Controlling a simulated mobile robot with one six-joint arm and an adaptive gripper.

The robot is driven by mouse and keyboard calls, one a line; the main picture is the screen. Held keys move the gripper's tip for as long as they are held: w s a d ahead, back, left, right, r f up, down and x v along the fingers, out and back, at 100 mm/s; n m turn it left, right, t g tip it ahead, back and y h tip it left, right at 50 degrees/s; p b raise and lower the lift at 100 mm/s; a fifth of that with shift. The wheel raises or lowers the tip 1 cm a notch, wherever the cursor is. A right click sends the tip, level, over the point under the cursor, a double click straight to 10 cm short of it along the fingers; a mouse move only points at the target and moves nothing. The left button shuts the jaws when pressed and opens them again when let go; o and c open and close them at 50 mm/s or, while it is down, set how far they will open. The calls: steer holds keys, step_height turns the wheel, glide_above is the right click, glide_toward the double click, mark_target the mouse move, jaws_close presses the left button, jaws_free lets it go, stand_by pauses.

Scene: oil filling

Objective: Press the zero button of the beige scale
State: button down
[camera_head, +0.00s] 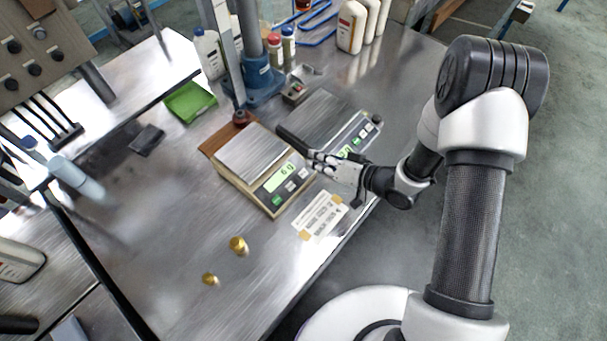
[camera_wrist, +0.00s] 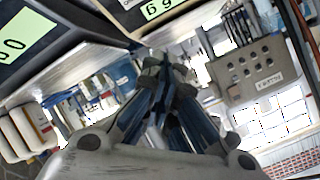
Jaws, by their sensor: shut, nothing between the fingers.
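The beige scale (camera_head: 248,190) stands on the metal table with a steel pan on top. Its lit green display (camera_head: 279,178) seems to read about 6 with further digits too small to be sure of. A row of small buttons, one green (camera_head: 277,199), lies along its front panel; their labels are unreadable. My gripper (camera_head: 312,157) is shut and empty, at the right of the beige scale's front, near the dark scale. I cannot tell its height or any contact. In the wrist view, my shut fingers (camera_wrist: 164,62) point toward the scales; part of the beige scale (camera_wrist: 122,14) shows at the top.
A dark scale (camera_head: 358,138) with its own green display stands just right of the beige one. A label sheet (camera_head: 320,215) and brass weights (camera_head: 238,244) lie in front. A green tray (camera_head: 190,101), a blue-based stand (camera_head: 262,84) and bottles stand behind.

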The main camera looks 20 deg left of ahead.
steer(key=shift+w+a+f+b, duration=0.15)
steer(key=shift+a+f+b, duration=0.2)
steer(key=shift+f+b, duration=0.5)
steer(key=shift+w+a+f+b, duration=0.15)
steer(key=shift+a+f+b, duration=0.3)
steer(key=shift+f, duration=0.7)
steer(key=shift+w+a+f+b, duration=0.15)
steer(key=shift+a+f+b, duration=0.05)
steer(key=shift+f+b, duration=0.7)
steer(key=shift+f, duration=0.1)
steer(key=shift+a+f, duration=0.15)
steer(key=shift+f, duration=0.25)
steer(key=shift+a+f+b, duration=0.1)
steer(key=shift+f+b, duration=0.3)
steer(key=shift+b, duration=0.05)
steer(key=shift+r, duration=0.1)
steer(key=shift+d+r+p, duration=0.25)
steer(key=shift+r+p, duration=0.45)
steer(key=shift+r, duration=0.05)
steer(key=r+p, duration=0.1)
steer(key=d+r+p, duration=0.1)
steer(key=r, duration=0.1)
steer(key=r+p, duration=0.1)
steer(key=p, duration=0.1)
steer(key=shift+s+d+r, duration=0.35)
steer(key=shift+s, duration=0.05)
